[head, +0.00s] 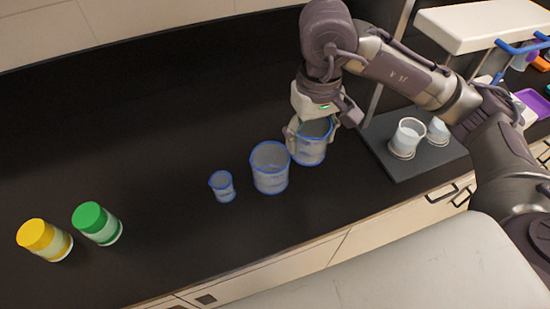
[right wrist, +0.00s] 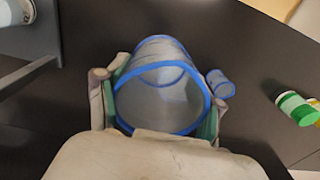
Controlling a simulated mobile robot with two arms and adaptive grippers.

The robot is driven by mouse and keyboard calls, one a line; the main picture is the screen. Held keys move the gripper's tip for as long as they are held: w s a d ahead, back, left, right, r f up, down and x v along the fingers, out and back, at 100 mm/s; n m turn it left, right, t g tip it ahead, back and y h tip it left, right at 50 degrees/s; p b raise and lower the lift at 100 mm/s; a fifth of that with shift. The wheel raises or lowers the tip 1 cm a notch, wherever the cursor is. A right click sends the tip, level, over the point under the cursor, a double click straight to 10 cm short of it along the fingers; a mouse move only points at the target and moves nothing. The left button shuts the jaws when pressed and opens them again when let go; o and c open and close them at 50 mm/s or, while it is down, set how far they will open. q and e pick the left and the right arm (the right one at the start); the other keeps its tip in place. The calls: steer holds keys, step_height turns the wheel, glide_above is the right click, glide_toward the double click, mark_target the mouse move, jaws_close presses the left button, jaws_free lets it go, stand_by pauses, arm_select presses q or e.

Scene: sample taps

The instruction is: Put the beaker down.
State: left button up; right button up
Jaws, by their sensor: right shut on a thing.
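My right gripper (head: 312,136) is shut on a clear beaker with a blue rim (head: 311,152), its fingers on either side of the wall. The held beaker looks upright and is over or on the dark counter (head: 160,130); I cannot tell if its base touches. In the right wrist view the beaker (right wrist: 160,92) sits between the fingers (right wrist: 160,105), its blue rim facing the camera and no contents clearly visible. My left gripper is not in view.
A similar beaker (head: 270,170) stands close left of the held one, and a smaller one (head: 222,188) further left. Green-lidded (head: 97,224) and yellow-lidded (head: 45,240) jars stand far left. A dark platform (head: 430,160) with two white-filled vessels is right. The counter behind is clear.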

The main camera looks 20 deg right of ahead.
steer(key=w+a+f+p, duration=0.1)
steer(key=a+f, duration=0.1)
steer(key=f, duration=0.1)
steer(key=w+a+f+p, duration=0.2)
steer(key=f, duration=0.1)
steer(key=w+a+f+p, duration=0.1)
steer(key=w+a+f, duration=0.1)
steer(key=f, duration=0.1)
steer(key=shift+w+p, duration=0.25)
steer(key=shift+p, duration=0.05)
steer(key=shift+s+f+b, duration=0.3)
steer(key=shift+f+b, duration=0.35)
steer(key=shift+b, duration=0.2)
steer(key=shift+f, duration=0.1)
steer(key=shift+c, duration=0.9)
steer(key=o, duration=1.1)
steer(key=shift+o, duration=0.4)
steer(key=shift+w, duration=0.35)
